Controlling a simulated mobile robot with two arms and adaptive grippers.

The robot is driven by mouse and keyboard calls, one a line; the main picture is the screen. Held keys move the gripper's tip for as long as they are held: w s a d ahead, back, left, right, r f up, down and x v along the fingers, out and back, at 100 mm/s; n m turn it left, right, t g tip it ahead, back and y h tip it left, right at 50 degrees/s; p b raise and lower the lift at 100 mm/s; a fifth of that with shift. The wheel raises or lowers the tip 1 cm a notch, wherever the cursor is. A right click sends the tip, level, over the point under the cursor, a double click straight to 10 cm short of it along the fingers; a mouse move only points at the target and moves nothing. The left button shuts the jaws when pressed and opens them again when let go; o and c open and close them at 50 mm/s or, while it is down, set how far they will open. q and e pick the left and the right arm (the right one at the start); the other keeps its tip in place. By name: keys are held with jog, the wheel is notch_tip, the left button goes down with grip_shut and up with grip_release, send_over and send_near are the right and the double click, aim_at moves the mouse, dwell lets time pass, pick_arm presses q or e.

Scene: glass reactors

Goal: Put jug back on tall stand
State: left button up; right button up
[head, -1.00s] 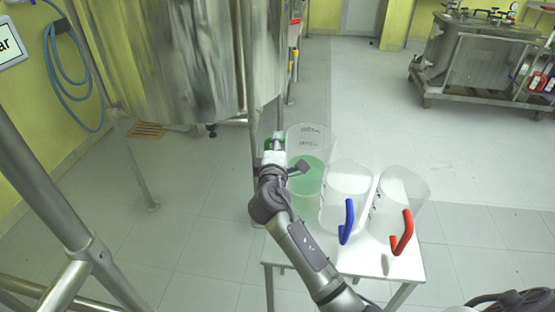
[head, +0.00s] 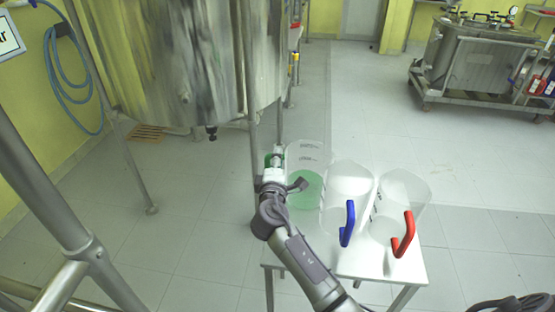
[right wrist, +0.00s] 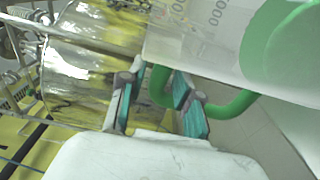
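The jug with the green handle (head: 307,155) holds green liquid. In the head view it is roughly upright over the left end of the white stand (head: 385,262). I cannot tell whether its base touches the top. My right gripper (head: 277,158) is at the jug's left side, where its handle is mostly hidden. In the right wrist view, the green handle (right wrist: 157,88) passes between the fingers of my right gripper (right wrist: 160,75), which look closed around it. The jug's clear, marked wall (right wrist: 190,45) fills the upper right there. My left gripper is not in view.
A jug with a blue handle (head: 346,222) and one with a red handle (head: 403,232) stand to the right on the stand, close together. A steel reactor (head: 180,70) on legs is behind and left.

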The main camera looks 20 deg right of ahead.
jog(key=shift+o, duration=0.2)
jog(key=shift+r, duration=0.1)
jog(key=b+v, duration=0.1)
jog(key=v, duration=1.1)
